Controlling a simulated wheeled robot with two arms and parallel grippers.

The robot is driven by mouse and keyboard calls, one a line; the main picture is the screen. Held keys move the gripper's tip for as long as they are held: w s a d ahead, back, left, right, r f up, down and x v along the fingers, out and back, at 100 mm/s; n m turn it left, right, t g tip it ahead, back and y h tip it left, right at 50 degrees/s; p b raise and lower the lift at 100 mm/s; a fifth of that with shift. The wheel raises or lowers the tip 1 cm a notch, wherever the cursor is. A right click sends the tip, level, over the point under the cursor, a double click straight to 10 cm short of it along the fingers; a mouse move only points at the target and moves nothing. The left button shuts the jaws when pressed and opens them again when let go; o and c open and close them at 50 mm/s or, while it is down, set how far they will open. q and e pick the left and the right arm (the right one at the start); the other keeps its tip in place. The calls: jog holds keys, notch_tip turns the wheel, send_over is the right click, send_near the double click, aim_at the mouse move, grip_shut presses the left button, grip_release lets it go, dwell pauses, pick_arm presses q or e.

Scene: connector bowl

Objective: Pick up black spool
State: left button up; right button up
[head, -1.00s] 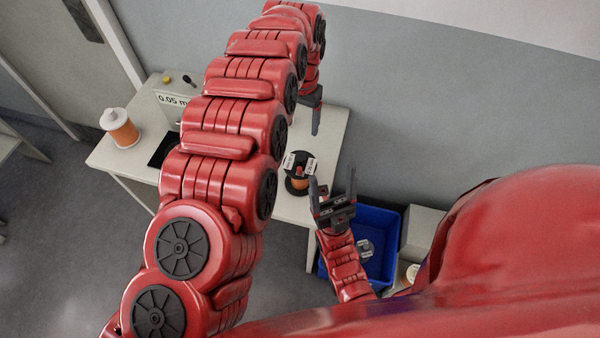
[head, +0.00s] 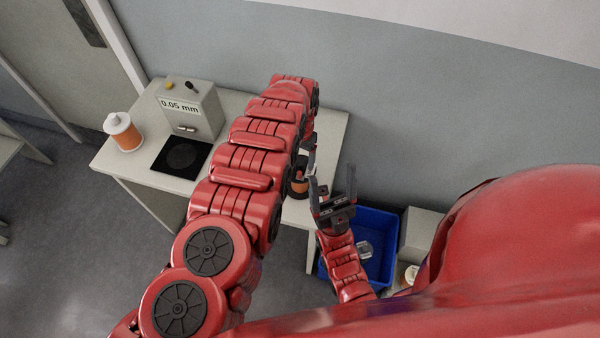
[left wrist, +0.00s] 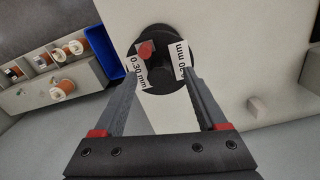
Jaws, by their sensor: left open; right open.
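The black spool (head: 299,188) with orange wire stands on the table, mostly hidden behind my left arm in the head view. In the left wrist view the black spool (left wrist: 160,84) is seen from above, with two white labels and a reddish-orange spot on top. My left gripper (head: 311,155) is open above the spool. In the left wrist view its fingertips (left wrist: 161,72) lie over the spool's near part, one on each side of the middle; contact cannot be told. My right gripper (head: 332,182) is open and empty, pointing up in front of the blue bin.
A grey box labelled 0.05 mm (head: 188,108) stands on the table (head: 240,100) behind a black pad (head: 163,165). A white spool with orange wire (head: 123,132) is at the left. The blue bin (head: 383,225) is right of the table.

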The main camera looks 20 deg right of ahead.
pick_arm(q)
jog(key=shift+s+f, duration=0.1)
jog(key=shift+f, duration=0.4)
grip_shut()
dwell(1.1)
